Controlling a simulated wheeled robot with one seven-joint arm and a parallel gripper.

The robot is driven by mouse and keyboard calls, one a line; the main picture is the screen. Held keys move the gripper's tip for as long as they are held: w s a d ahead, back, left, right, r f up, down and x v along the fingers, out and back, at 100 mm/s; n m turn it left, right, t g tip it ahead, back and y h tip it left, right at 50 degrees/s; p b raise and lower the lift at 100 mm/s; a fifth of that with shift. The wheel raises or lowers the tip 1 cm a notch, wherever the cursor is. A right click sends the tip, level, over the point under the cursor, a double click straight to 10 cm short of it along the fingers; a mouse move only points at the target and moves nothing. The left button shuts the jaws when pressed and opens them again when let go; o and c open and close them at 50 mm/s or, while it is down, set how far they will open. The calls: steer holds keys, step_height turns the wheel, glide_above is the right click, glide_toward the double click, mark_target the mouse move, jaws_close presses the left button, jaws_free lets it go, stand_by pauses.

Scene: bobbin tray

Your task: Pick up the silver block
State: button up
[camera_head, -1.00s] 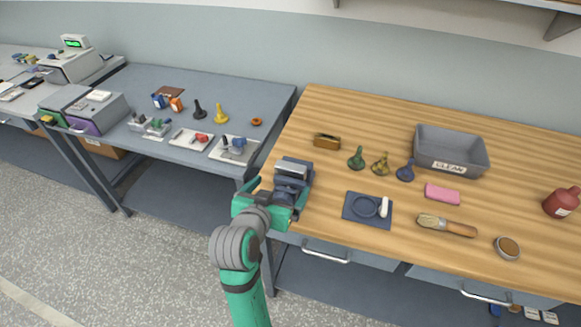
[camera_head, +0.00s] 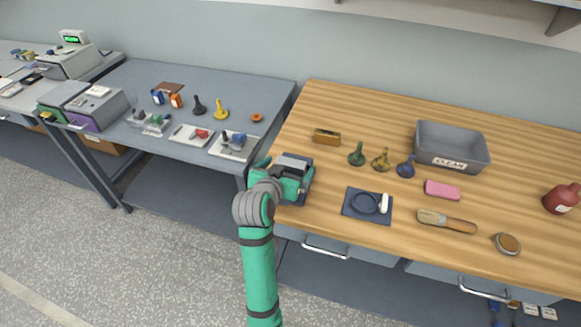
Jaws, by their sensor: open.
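A dark grey vise-like fixture (camera_head: 303,190) stands at the left front edge of the wooden workbench. A silver-grey block-shaped piece (camera_head: 293,162) shows at its top; I cannot tell whether it is a loose block or part of the fixture. My green gripper (camera_head: 282,174) is open at the fixture, with one finger toward its left back and the other across its front. The gripper and wrist hide part of the fixture. I cannot tell whether the fingers touch the silver piece.
The wooden workbench (camera_head: 350,105) holds a blue mat (camera_head: 353,212), a brush (camera_head: 447,221), a pink block (camera_head: 442,190), several bobbin-like pieces, a brown block (camera_head: 326,137) and a grey bin (camera_head: 450,147). A grey table (camera_head: 215,85) with small trays stands left.

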steer(key=shift+w+d+f, duration=0.1)
steer(key=shift+w+f, duration=0.05)
steer(key=shift+w, duration=0.05)
steer(key=c, duration=1.5)
